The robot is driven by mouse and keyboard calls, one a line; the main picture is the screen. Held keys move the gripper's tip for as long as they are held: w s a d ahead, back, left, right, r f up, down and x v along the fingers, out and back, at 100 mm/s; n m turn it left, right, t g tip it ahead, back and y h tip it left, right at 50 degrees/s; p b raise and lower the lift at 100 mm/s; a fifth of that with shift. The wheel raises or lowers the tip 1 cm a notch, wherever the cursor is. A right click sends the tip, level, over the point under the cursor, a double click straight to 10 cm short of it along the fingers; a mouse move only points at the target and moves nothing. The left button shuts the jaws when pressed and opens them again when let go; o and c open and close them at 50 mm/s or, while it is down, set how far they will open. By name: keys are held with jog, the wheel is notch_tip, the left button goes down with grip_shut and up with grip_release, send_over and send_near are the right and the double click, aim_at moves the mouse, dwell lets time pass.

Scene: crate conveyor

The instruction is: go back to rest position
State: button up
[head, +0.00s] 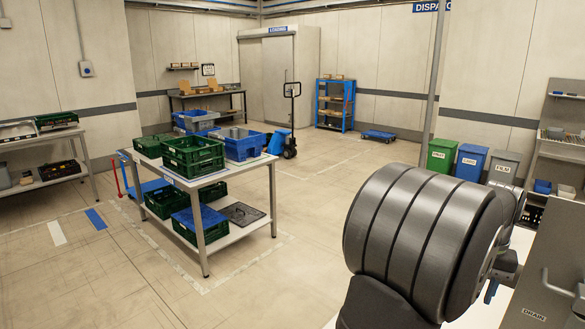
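A large dark grey ribbed arm part, mine, fills the lower right of the head view, close to the camera. My gripper's fingers do not show, so whether it is open or shut and what it may hold are hidden. A white table (216,176) stands left of the arm, apart from it. Green crates (193,158) and a blue crate (240,146) stand on its top. More green crates (200,228) and a blue crate lid or crate stand on its lower shelf.
At the right are green (441,156), blue (470,162) and grey bins (502,168), a shelf (561,150) and a grey panel marked DRAIN (545,290). A blue pallet truck (288,140) stands behind the table. The floor (300,215) between table and arm is clear.

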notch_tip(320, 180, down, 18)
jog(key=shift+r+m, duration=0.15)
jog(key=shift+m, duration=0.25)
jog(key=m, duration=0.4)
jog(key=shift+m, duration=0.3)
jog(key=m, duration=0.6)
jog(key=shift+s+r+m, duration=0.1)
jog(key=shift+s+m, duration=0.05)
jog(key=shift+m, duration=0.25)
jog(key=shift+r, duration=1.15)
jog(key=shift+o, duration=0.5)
